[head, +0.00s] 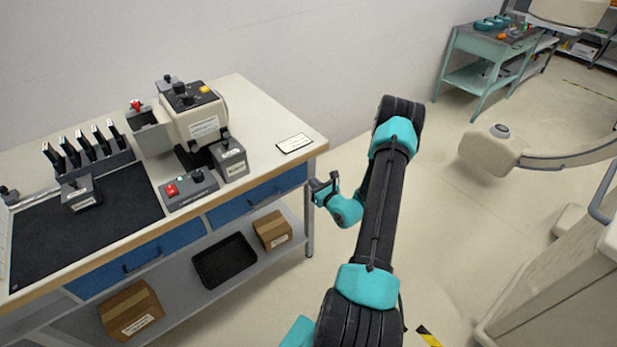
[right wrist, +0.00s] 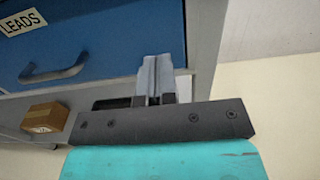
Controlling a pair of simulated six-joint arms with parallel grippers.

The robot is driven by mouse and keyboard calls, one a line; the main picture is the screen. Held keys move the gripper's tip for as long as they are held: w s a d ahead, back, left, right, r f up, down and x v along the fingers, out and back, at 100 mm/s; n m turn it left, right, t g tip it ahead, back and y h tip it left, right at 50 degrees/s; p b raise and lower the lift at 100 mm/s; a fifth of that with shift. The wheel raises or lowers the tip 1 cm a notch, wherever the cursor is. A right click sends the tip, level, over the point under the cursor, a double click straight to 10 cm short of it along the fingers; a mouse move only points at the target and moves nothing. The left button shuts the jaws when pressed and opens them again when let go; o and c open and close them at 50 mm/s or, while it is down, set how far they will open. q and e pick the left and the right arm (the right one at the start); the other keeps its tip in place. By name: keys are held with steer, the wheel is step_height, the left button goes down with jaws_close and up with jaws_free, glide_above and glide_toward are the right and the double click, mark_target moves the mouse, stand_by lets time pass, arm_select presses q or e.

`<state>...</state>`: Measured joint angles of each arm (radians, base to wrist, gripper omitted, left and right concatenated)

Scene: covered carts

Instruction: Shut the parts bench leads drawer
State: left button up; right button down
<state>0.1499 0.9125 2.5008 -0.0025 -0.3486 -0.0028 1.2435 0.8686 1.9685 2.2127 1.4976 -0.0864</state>
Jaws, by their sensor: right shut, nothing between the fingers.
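The leads drawer is the right blue drawer (head: 258,194) under the bench top, with a dark bar handle. In the right wrist view its blue front (right wrist: 120,30) fills the upper left, with a white "LEADS" label and the handle (right wrist: 55,73). Its front looks about flush with the bench frame; I cannot tell if a small gap is left. My right gripper (head: 322,190) is shut and empty, just off the bench's right end. In the right wrist view its closed fingers (right wrist: 157,80) overlap the drawer's lower right corner; contact is unclear. My left gripper is out of view.
The bench top (head: 255,105) holds a machine (head: 195,118), a control box (head: 188,188) and a white card (head: 294,143). A second blue drawer (head: 140,262) is on the left. Below are a black tray (head: 225,262) and cardboard boxes.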

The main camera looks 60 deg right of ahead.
steer(key=v, duration=0.8)
steer(key=w+a+f+n+g+y, duration=0.15)
steer(key=a+n+y, duration=0.25)
steer(key=a+y, duration=0.5)
steer(key=w+a+f+n+g+y, duration=0.1)
steer(key=w+a+n+g+y, duration=0.2)
steer(key=a, duration=0.9)
steer(key=s+a+f+n+g+y, duration=0.2)
steer(key=s+a+n+g, duration=0.3)
steer(key=a+n+g, duration=0.25)
steer(key=s+a+f+n+g+y, duration=0.2)
steer(key=s+a+n+g, duration=0.35)
steer(key=a+n, duration=0.2)
steer(key=w+a+n+h, duration=0.2)
steer(key=w+n, duration=0.3)
steer(key=n, duration=0.3)
steer(key=w+a+f+n+t+h, duration=0.1)
steer(key=w+n+h, duration=0.3)
steer(key=n, duration=0.4)
steer(key=shift+w+a+f, duration=0.3)
steer(key=shift+w+a, duration=0.25)
steer(key=shift+w, duration=0.35)
